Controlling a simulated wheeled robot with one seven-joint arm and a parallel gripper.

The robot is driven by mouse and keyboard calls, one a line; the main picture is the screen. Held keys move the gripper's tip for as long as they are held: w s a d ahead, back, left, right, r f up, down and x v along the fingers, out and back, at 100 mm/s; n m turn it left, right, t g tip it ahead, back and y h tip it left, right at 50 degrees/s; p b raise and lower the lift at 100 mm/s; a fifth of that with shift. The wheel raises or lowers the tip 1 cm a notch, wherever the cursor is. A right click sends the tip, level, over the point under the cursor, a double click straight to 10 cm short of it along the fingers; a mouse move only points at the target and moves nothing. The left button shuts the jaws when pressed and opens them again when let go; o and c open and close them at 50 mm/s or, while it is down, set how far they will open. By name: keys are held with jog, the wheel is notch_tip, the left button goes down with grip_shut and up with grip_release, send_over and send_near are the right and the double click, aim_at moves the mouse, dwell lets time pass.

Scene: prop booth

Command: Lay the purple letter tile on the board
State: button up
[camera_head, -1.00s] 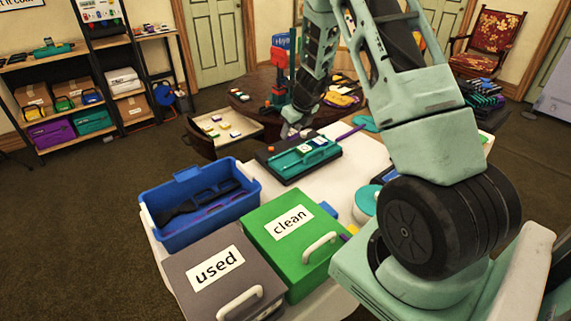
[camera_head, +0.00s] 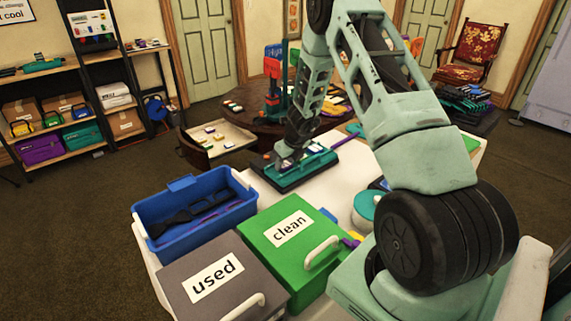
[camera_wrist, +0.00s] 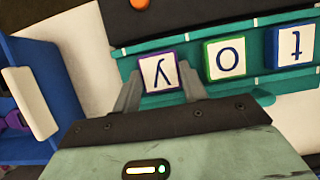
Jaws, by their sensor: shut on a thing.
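The purple-edged tile with the letter y (camera_wrist: 160,72) is between the two fingers of my gripper (camera_wrist: 160,84), which is shut on it. It lies over the left end of the teal board (camera_wrist: 262,100), in line with a green-edged o tile (camera_wrist: 226,58) and a blue-edged t tile (camera_wrist: 297,45). I cannot tell whether it touches the board. In the head view my gripper (camera_head: 284,164) is down at the board (camera_head: 290,184), and the purple tile is hidden there.
A blue bin (camera_head: 190,235), a green box marked clean (camera_head: 270,222) and a grey box marked used (camera_head: 195,268) stand nearer on the white table (camera_head: 262,196). A round dark table (camera_head: 243,121) stands behind, with an open drawer (camera_head: 232,139) of small tiles.

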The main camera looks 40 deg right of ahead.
jog(key=shift+f, duration=0.15)
jog(key=o, duration=1)
